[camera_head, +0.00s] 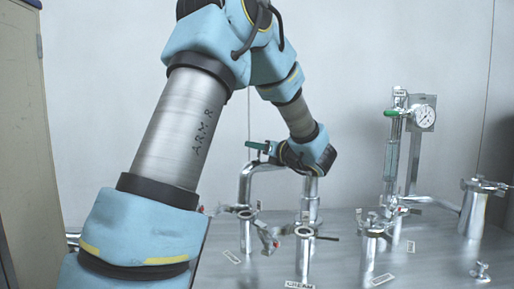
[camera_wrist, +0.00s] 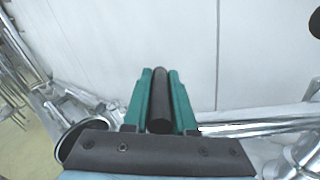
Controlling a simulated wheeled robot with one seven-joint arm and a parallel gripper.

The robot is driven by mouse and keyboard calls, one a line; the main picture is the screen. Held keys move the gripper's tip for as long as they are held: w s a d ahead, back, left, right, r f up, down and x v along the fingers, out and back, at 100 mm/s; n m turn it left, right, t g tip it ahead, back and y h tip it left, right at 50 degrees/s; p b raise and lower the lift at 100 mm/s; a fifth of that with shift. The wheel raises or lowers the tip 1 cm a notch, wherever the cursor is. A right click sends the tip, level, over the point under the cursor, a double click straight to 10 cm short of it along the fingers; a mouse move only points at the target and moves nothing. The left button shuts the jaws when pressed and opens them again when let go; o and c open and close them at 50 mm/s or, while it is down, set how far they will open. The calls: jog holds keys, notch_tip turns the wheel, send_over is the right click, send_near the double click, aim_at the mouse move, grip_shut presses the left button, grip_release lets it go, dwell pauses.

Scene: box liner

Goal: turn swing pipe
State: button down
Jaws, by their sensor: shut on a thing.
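The swing pipe (camera_head: 246,180) is a bent steel tube standing over the bench, with one leg at left and another (camera_head: 309,200) at right. My gripper (camera_head: 258,147) is just above its bend, partly hidden behind my wrist. In the wrist view, the green fingers of my gripper (camera_wrist: 160,74) are closed on a black cylindrical handle (camera_wrist: 160,100). The handle's join to the pipe is hidden. A steel tube (camera_wrist: 265,127) runs to the right beside the fingers.
A gauge (camera_head: 425,116) and upright sight tube (camera_head: 392,155) stand at right, near a steel canister (camera_head: 473,210). A beige cabinet (camera_head: 25,130) is at left.

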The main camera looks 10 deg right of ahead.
notch_tip(320, 180, up, 6)
jog(key=w+d+m+p, duration=0.1)
jog(key=d+p, duration=0.1)
jog(key=p, duration=0.1)
jog(key=shift+w+d+p, duration=0.15)
jog(key=shift+w+p, duration=0.1)
jog(key=shift+p, duration=0.1)
jog(key=c, duration=0.7)
grip_release()
jog(key=shift+f, duration=0.15)
jog(key=shift+s, duration=0.1)
jog(key=b+v, duration=0.3)
jog(key=v, duration=0.7)
jog(key=shift+s+d, duration=0.15)
jog(key=shift+s, duration=0.15)
